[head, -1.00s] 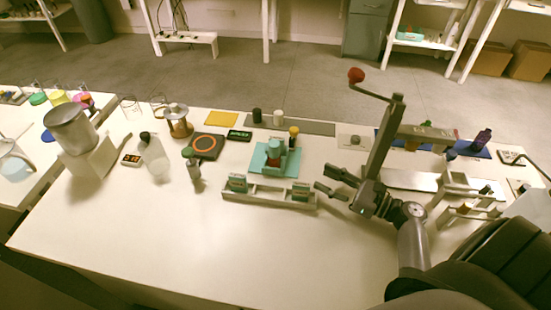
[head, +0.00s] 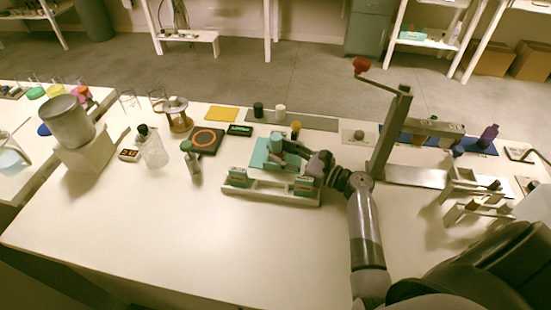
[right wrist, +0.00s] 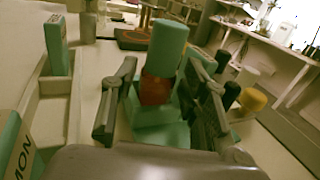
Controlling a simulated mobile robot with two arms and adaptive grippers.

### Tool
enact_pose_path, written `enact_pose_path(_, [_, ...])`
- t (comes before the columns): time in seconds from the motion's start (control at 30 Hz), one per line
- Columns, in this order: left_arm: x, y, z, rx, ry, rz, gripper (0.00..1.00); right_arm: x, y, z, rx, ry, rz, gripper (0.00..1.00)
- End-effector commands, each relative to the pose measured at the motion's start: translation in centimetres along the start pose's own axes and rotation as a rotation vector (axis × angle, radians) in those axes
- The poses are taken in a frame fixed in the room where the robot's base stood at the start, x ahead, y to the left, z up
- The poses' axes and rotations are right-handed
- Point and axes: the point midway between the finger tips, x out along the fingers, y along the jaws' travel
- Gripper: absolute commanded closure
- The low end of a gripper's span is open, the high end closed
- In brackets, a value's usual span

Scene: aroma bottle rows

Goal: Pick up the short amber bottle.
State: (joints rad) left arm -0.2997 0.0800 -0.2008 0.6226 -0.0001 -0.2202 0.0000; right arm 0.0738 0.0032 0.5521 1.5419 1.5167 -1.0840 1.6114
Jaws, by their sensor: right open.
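My right gripper (head: 287,150) reaches over the mat from the right. In the right wrist view my right gripper (right wrist: 162,72) is open, with one finger on each side of the bottle. Gaps seem to show between bottle and fingers. My left gripper is not in view.
A light tray (head: 268,193) with teal cartons stands just in front of the mat. A yellow-capped bottle (head: 295,128) and dark-capped and white-capped bottles stand behind it. A red-knobbed press (head: 390,135) stands to the right. The front of the table is clear.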

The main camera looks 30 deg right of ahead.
Motion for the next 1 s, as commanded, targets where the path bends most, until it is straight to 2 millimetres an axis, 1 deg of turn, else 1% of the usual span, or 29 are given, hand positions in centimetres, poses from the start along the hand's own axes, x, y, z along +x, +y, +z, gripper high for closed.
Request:
enact_pose_path(0.07, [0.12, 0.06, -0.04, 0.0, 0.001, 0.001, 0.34, 0.33, 0.02, -0.06, 0.0, 0.001, 0.0, 0.59])
enact_pose_path(0.27, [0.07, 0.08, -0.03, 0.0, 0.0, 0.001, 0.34, 0.33, 0.03, -0.01, 0.0, 0.001, 0.0, 0.59])
enact_pose_path(0.87, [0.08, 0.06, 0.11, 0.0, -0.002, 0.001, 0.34, 0.29, 0.01, 0.0, 0.0, 0.001, 0.0, 0.99])
enact_pose_path(1.0, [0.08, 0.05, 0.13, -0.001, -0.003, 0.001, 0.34, 0.3, 0.01, 0.06, -0.001, 0.0, 0.0, 1.0])
